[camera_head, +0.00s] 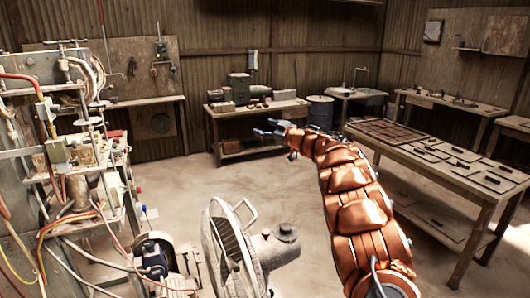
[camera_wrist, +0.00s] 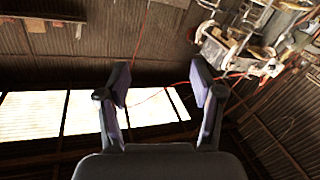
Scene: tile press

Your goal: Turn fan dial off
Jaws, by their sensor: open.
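A metal-bladed fan (camera_head: 229,250) stands at the bottom middle of the head view, partly cut off by the lower edge. Its dial cannot be made out. My gripper (camera_head: 268,129) is raised at the end of my outstretched arm, beyond the fan and above the open floor. In the wrist view my gripper (camera_wrist: 165,88) has its two dark fingers spread wide with nothing between them. The fan does not show clearly in the wrist view.
A cluttered rack with hoses (camera_head: 75,160) stands at the left, with a motor (camera_head: 153,254) on the floor near it. A table with tiles (camera_head: 455,178) stands at the right. A workbench (camera_head: 250,108) is at the back. The middle floor (camera_head: 185,195) is clear.

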